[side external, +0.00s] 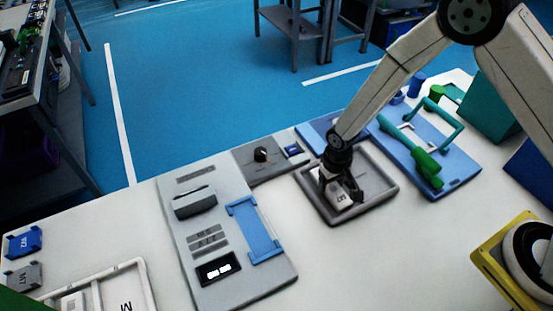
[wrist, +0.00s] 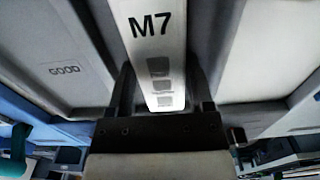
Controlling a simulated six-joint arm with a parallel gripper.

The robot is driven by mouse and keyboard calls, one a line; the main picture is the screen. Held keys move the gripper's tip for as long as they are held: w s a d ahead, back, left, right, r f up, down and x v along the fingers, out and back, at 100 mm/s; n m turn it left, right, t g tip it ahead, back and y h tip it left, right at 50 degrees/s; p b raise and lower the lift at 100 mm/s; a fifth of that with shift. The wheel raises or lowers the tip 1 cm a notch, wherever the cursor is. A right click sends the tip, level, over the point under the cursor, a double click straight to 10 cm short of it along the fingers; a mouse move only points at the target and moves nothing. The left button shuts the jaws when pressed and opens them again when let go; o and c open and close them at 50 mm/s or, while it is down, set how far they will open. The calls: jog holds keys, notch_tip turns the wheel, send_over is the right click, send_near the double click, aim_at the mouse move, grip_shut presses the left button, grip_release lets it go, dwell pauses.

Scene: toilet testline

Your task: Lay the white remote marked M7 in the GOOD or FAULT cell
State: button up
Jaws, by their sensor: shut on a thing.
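The white remote marked M7 (side external: 341,202) is held between the fingers of my gripper (side external: 342,187), which is shut on it. In the wrist view, the remote (wrist: 157,48) shows its M7 print and grey buttons, with a dark finger on each side. Below it in the side view is a grey rimmed tray (side external: 380,202). The wrist view shows a cell marked GOOD (wrist: 65,70) on the left and another pale surface on the right. No FAULT label is readable. Whether the remote touches the tray, I cannot tell.
A grey test panel (side external: 270,289) with a blue cradle (side external: 257,232) lies left of the tray. A blue board with green handles (side external: 430,165) lies to the right. A white frame (side external: 143,272) and W7 (side external: 25,241) and M7 (side external: 24,277) holders are at the front left.

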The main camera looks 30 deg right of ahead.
aim_at(334, 185)
jog(key=o, duration=1.3)
jog(key=shift+r, duration=0.1)
jog(key=shift+r, duration=6.05)
jog(key=shift+d, duration=0.1)
jog(key=s+d+r+t, duration=0.1)
jog(key=s+d+r, duration=0.1)
jog(key=s+d, duration=0.1)
jog(key=s+d+r, duration=0.3)
jog(key=s+d, duration=0.1)
jog(key=s+d+r+t, duration=0.1)
jog(key=s+d+r, duration=0.1)
jog(key=s+d, duration=0.2)
jog(key=shift+s+d+r+t, duration=0.2)
jog(key=shift+d+r+t, duration=0.05)
jog(key=shift+d+t, duration=0.05)
